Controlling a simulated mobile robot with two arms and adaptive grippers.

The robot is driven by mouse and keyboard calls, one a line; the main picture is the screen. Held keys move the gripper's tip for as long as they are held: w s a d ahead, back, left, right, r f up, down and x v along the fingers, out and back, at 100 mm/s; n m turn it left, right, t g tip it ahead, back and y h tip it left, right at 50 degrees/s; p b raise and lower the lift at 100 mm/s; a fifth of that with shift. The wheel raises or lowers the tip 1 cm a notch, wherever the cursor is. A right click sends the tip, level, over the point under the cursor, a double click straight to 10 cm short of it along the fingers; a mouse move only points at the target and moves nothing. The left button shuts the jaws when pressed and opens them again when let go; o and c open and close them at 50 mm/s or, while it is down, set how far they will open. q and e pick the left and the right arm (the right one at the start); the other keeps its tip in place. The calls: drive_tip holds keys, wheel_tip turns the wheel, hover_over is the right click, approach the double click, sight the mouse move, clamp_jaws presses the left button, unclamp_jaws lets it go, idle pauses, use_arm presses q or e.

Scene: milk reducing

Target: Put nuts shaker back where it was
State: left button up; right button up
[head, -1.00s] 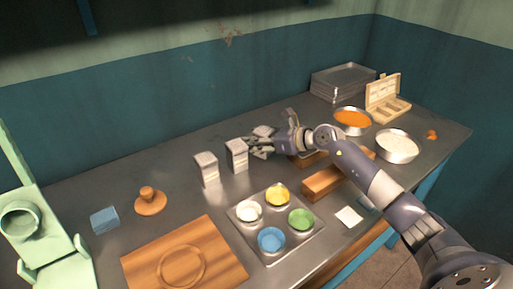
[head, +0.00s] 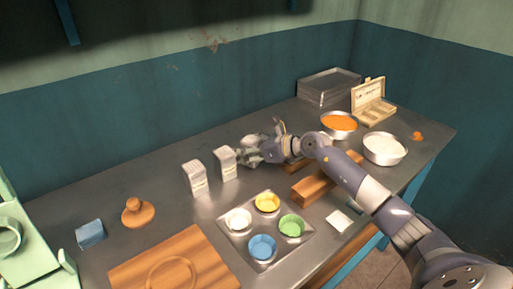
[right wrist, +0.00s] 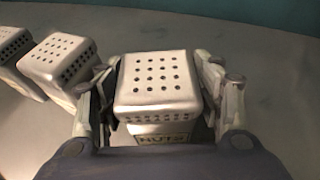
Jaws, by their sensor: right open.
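The nuts shaker (right wrist: 158,88) is a pale metal block with a holed top and a label reading "NUTS". In the right wrist view it is between the fingers of my right gripper (right wrist: 160,98), which is open around it. In the head view my right gripper (head: 250,156) is at the right end of the shaker row and hides most of the nuts shaker. The shaker looks upright; its base is hidden. Two similar shakers (head: 195,178) (head: 225,163) stand to its left, and they also show in the right wrist view (right wrist: 60,65). My left gripper is not in view.
In front is a tray (head: 283,250) with several coloured bowls. Wooden blocks (head: 312,187) lie under and beside my right arm. Metal bowls (head: 384,150) (head: 338,125) and a wooden box (head: 372,105) stand on the right. The table behind the shakers is clear.

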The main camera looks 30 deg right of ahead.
drive_tip(key=v, duration=1)
drive_tip(key=shift+d+f+p, duration=0.15)
drive_tip(key=shift+f+p, duration=0.05)
drive_tip(key=shift+p, duration=0.1)
drive_tip(key=shift+v, duration=1.05)
drive_tip(key=shift+w+r, duration=0.1)
drive_tip(key=shift+r, duration=0.05)
